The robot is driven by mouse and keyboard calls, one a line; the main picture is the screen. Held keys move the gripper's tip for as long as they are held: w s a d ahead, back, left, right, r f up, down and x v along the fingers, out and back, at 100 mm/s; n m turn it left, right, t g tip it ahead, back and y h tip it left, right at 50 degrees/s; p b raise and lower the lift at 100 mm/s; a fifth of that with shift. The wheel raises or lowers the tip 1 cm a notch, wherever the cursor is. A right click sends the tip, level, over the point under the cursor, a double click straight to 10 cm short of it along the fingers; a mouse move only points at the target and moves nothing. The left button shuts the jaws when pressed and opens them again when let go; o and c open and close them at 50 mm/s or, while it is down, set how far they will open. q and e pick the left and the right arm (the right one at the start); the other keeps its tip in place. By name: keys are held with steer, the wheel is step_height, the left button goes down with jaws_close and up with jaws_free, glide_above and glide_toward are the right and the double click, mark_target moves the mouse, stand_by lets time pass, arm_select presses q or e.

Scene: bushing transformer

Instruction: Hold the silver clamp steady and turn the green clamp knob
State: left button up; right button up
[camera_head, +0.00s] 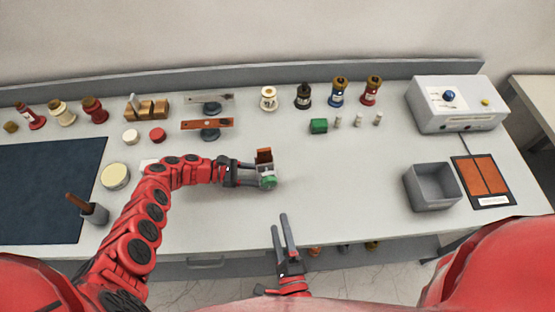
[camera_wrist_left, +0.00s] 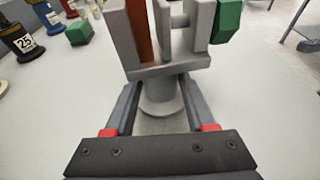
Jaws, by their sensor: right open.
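The silver clamp (camera_head: 265,170) stands upright on the bench with a brown-orange plate in it; it also shows in the left wrist view (camera_wrist_left: 165,72). Its green knob (camera_head: 268,182) is on the side toward me, and at the upper right in the left wrist view (camera_wrist_left: 227,20). My left gripper (camera_head: 258,176) is at the clamp from the left. Its two fingers lie on either side of the clamp's round grey post, but I cannot tell if they press on it. My right gripper (camera_head: 284,234) is open and empty in front of the bench's near edge, apart from the clamp.
A green block (camera_head: 318,126) and small pale cylinders stand right of centre. A grey bin (camera_head: 433,187) and a white box (camera_head: 457,104) are at the right. Several spools line the back edge. The bench between the clamp and the bin is clear.

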arm_select(q)
steer(key=o, duration=0.4)
steer(key=shift+a, duration=0.1)
